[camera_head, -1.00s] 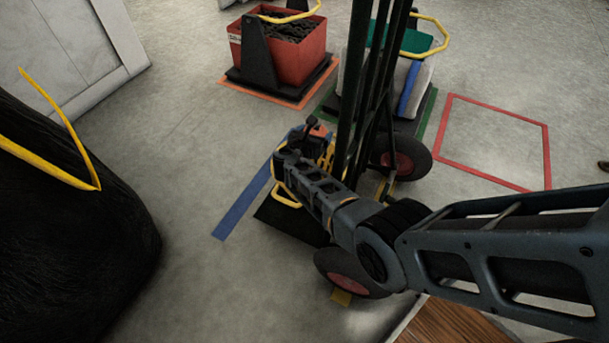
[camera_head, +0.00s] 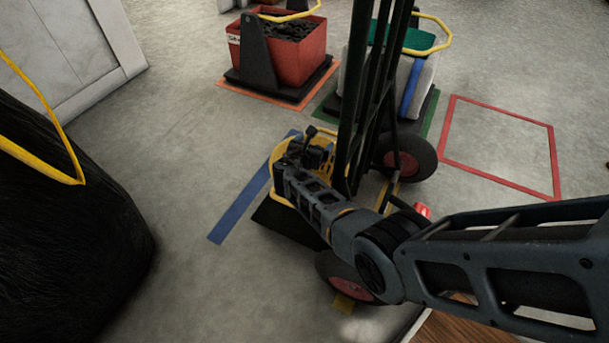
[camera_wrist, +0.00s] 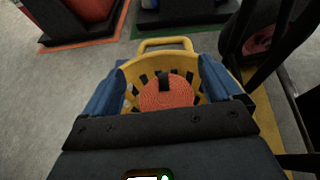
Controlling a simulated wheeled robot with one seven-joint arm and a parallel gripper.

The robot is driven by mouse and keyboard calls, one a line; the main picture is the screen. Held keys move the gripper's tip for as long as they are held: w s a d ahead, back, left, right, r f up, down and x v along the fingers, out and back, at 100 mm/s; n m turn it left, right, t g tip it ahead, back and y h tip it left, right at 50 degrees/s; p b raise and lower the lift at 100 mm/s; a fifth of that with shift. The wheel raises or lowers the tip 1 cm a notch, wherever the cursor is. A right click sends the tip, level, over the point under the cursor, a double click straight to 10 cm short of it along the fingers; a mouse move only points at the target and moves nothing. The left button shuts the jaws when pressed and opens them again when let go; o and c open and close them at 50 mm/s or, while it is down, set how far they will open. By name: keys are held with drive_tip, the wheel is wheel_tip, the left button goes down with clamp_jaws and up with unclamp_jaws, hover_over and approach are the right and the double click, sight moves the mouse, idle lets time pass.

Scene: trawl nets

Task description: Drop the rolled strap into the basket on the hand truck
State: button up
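The yellow basket (camera_wrist: 130,70) stands on the hand truck (camera_head: 345,120), in front of its dark upright frame. The rolled strap (camera_wrist: 165,95), an orange coil with a black piece on top, lies inside the basket in the wrist view. My gripper (camera_wrist: 161,66) is over the basket, its two blue fingers spread wide on either side of the coil, with gaps between fingers and coil. In the head view my gripper (camera_head: 305,150) and wrist cover much of the basket, and the coil is hidden there.
A red crate (camera_head: 305,62) of dark pieces stands at the back on an orange-marked square. A pale load with a yellow handle (camera_head: 440,40) stands behind the truck. A large black bag (camera_head: 70,240) is at left. The red-outlined square (camera_head: 500,145) is empty floor.

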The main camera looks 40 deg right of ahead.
drive_tip(key=shift+o, duration=0.6)
drive_tip(key=p+v, duration=0.4)
drive_tip(key=v, duration=0.3)
drive_tip(key=shift+s+a+r, duration=0.15)
drive_tip(key=shift+a+r, duration=0.05)
drive_tip(key=shift+a, duration=0.15)
